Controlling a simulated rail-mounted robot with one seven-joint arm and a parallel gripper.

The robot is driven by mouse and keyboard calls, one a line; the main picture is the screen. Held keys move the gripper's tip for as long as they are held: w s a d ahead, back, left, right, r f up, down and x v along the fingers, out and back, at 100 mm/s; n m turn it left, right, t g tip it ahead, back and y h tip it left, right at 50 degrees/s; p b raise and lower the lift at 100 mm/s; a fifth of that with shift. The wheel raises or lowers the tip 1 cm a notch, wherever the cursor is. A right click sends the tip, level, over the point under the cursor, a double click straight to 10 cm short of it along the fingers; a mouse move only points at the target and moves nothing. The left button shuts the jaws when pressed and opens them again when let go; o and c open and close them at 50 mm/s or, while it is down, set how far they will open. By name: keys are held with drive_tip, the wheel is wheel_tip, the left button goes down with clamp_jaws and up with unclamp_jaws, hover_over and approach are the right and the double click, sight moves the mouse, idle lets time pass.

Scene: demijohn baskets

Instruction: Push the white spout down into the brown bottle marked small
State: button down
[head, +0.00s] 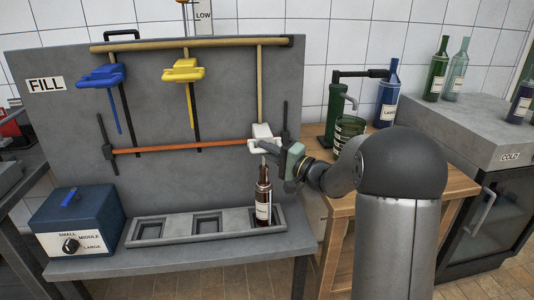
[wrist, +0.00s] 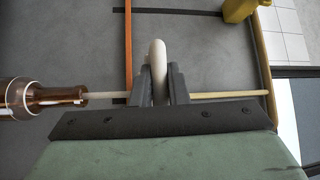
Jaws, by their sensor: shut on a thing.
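The brown bottle (head: 263,204) stands upright in the right-hand recess of the grey tray (head: 180,238). Its label is too small to read. My gripper (head: 275,148) is shut on the spout from the right. In the wrist view the spout (wrist: 157,58) sits between the two dark fingers (wrist: 162,82). A thin pale tube runs from it toward the bottle's mouth (wrist: 80,96). Its end meets the mouth in the picture; I cannot tell how deep it is.
A blue box (head: 78,220) with a small/middle/large dial stands left of the tray. Blue (head: 101,76) and yellow (head: 184,71) handles hang on the grey panel. An orange bar (head: 180,147) crosses it. A wooden table (head: 440,186) with bottles is at the right. The other tray recesses are empty.

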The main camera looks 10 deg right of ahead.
drive_tip(key=shift+f+b, duration=0.3)
drive_tip(key=shift+f, duration=0.55)
drive_tip(key=c, duration=1.4)
unclamp_jaws()
drive_tip(key=shift+d, duration=0.1)
drive_tip(key=shift+s+d, duration=0.3)
drive_tip(key=v, duration=1.6)
drive_tip(key=shift+s+d+p, duration=0.2)
drive_tip(key=shift+p, duration=0.2)
